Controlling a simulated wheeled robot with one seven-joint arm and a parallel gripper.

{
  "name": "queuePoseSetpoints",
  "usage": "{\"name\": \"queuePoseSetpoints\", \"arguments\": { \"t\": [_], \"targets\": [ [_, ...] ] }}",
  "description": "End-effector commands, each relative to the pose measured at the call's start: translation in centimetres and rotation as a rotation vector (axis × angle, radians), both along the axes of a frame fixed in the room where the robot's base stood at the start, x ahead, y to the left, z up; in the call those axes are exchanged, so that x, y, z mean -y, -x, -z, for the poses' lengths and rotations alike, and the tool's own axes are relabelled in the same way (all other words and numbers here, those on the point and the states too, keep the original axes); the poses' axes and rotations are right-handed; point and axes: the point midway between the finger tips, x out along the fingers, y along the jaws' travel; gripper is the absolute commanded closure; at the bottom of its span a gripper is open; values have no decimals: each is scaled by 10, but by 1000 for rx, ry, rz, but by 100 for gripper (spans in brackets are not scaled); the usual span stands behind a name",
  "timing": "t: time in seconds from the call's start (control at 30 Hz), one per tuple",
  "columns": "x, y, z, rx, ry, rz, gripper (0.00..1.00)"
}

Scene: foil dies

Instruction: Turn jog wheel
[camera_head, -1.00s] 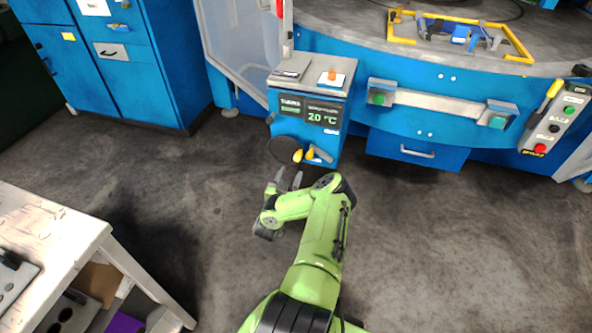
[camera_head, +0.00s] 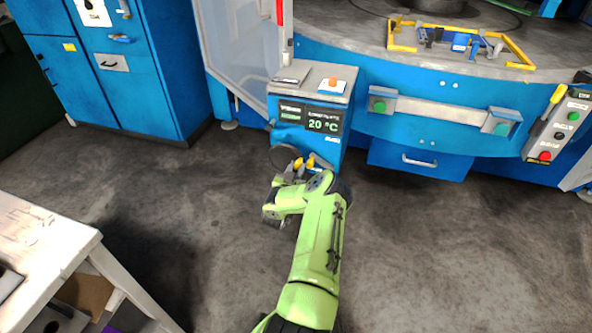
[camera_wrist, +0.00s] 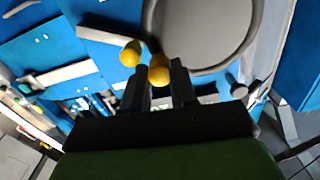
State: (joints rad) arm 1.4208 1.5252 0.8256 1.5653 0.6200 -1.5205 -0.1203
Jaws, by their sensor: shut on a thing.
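The jog wheel (camera_head: 282,156) is a dark round disc low on the front of a blue control box (camera_head: 328,150). In the wrist view its grey face (camera_wrist: 205,30) fills the upper middle. A yellow knob (camera_wrist: 160,71) sits at the wheel's rim, between the two dark fingers of my gripper (camera_wrist: 162,84). My gripper is shut on this knob. In the head view my gripper (camera_head: 288,177) is at the wheel's lower right, and the knob (camera_head: 298,164) is partly hidden.
A second yellow ball (camera_wrist: 130,54), on a lever, is close beside the held knob. The box display (camera_head: 318,120) reads 20 °C. A button panel (camera_head: 556,125) stands at the right. A white table (camera_head: 40,240) is at lower left. The floor between is clear.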

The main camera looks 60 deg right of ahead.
Motion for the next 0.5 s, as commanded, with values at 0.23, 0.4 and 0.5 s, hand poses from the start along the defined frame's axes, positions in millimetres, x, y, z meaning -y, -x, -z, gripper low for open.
{"name": "queuePoseSetpoints", "arguments": {
  "t": [0.23, 0.4, 0.5],
  "targets": [
    [0, 0, 1, 4, -1, 0, 100],
    [0, 2, 6, 107, -18, -1, 100],
    [0, 2, 8, 122, -20, -1, 100]
  ]
}}
